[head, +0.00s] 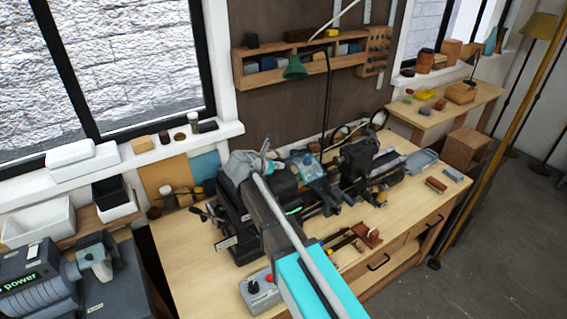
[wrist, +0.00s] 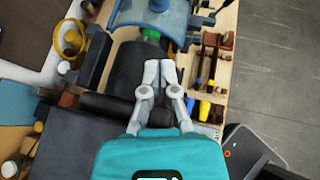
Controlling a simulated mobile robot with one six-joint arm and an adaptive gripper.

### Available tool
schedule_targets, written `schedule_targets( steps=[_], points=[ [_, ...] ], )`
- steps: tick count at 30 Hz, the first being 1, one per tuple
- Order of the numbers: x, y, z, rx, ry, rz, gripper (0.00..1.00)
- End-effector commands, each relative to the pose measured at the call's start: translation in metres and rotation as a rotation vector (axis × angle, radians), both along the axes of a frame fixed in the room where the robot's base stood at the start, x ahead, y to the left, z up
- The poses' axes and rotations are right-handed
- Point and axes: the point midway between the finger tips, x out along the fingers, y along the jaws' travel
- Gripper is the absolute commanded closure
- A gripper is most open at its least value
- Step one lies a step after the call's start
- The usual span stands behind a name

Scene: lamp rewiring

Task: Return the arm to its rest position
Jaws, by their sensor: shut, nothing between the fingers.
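My gripper (wrist: 159,72) is shut and empty in the wrist view, its two pale fingers side by side. It points over the black body (wrist: 126,68) of a small lathe; I cannot tell the height between them. In the head view my teal and dark arm reaches up from the bottom over the wooden workbench (head: 185,262), and its far end meets the clutter around the lathe (head: 355,160). The fingers cannot be made out clearly there.
A grey control box (head: 260,292) with a red button stands left of my arm. A wooden wall shelf (head: 262,76) is at the back. Open floor (head: 500,235) lies to the right.

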Motion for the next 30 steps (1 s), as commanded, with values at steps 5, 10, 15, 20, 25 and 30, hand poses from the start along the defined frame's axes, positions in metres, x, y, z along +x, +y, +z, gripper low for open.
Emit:
schedule_targets(
  steps=[5,10,15,20,25,30],
  points=[
    [-0.001,0.000,0.000,0.000,0.000,-0.001,1.00],
    [-0.001,0.000,0.000,0.000,0.000,-0.001,1.00],
    [-0.001,0.000,0.000,0.000,0.000,-0.001,1.00],
    [-0.005,-0.008,-0.009,0.036,-0.009,-0.033,1.00],
    [-0.020,-0.032,-0.037,0.166,-0.044,-0.147,1.00],
    [-0.047,-0.067,-0.081,0.374,-0.104,-0.355,1.00]
  ],
)
